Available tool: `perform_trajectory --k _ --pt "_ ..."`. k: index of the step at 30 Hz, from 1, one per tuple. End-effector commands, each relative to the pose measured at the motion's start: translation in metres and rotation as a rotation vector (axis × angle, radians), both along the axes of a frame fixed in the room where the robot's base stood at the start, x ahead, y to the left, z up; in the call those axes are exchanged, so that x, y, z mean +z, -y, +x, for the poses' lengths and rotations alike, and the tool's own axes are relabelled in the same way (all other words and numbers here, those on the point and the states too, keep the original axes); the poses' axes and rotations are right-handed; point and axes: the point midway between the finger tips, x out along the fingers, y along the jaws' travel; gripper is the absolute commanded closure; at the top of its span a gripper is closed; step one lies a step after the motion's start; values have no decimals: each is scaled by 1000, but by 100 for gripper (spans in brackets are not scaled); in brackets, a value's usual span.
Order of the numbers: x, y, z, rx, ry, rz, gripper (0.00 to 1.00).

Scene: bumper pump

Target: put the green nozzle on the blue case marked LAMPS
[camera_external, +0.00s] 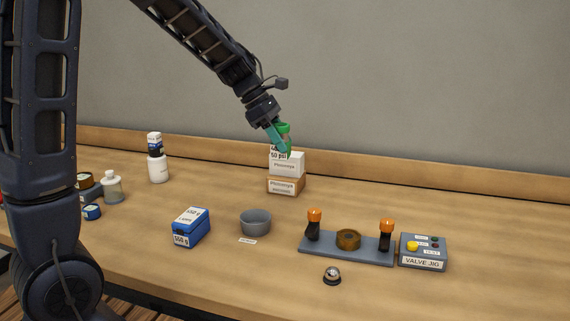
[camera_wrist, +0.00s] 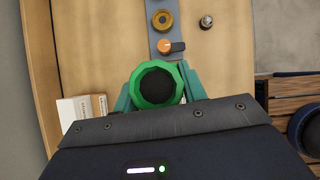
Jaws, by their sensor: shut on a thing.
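The green nozzle (camera_external: 286,134) is held in my gripper (camera_external: 278,139), above a stack of two boxes near the wall. In the wrist view the nozzle (camera_wrist: 138,90) is a faceted green ring with a dark centre, between the teal fingers of my gripper (camera_wrist: 157,88). A blue case (camera_external: 190,227) with white labels sits on the table to the left of and nearer than my gripper. The case is not in the wrist view.
The stacked white box (camera_external: 288,163) and brown box (camera_external: 286,185) are just below my gripper. A grey bowl (camera_external: 256,222) stands right of the case. A valve jig (camera_external: 345,249) with orange-topped posts lies farther right.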

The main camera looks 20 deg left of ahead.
Motion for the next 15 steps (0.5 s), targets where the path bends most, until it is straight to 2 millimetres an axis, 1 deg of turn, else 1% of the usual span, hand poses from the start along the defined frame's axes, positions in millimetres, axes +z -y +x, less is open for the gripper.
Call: perform_trajectory --k 1,3,8,15 --pt "2 -16 0 2 1 0 88" --pt "5 -35 -2 -4 1 0 88" --pt "10 -77 -8 -17 1 0 88" --pt "17 -136 -24 -38 0 0 88"
